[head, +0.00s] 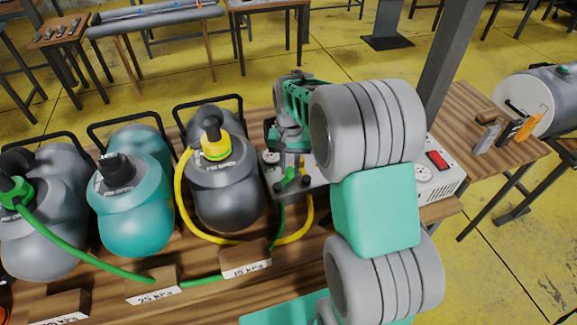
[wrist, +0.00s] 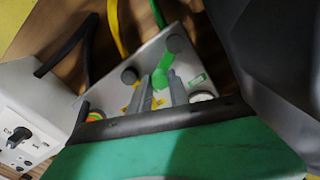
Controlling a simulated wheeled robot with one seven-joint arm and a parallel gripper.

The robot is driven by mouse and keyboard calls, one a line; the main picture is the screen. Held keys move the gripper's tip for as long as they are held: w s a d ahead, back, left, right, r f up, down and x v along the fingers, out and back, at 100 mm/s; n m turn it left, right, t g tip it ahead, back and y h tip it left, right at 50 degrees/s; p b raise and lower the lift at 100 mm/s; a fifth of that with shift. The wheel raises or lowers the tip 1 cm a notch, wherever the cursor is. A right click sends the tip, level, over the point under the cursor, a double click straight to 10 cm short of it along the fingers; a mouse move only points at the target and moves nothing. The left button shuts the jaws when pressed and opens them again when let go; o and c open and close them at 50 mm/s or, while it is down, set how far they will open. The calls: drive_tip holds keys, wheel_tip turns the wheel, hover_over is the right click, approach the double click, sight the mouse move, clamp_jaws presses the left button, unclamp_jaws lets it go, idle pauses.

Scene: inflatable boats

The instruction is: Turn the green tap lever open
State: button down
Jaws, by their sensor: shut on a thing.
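The green tap lever (wrist: 161,78) shows in the wrist view between the two grey fingers of my gripper (wrist: 163,88), which is shut on it. The lever belongs to a grey metal panel (wrist: 195,42) with dark round knobs and a small green label. A yellow hose and a green hose (head: 88,262) run to the panel.
Several bottles stand in a row on the wooden bench, including a teal one (head: 135,205) and a dark grey one with a yellow cap (head: 225,190). A white box with a red switch (head: 437,160) stands right of the panel. Small label blocks (head: 152,286) line the bench front.

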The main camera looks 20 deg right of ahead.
sight(290, 169)
idle(0.3)
drive_tip(key=c, duration=1.2)
unclamp_jaws()
drive_tip(key=shift+c, duration=0.2)
wheel_tip(290, 169, up, 8)
drive_tip(key=shift+f+b, duration=0.1)
drive_tip(key=shift+b, duration=0.4)
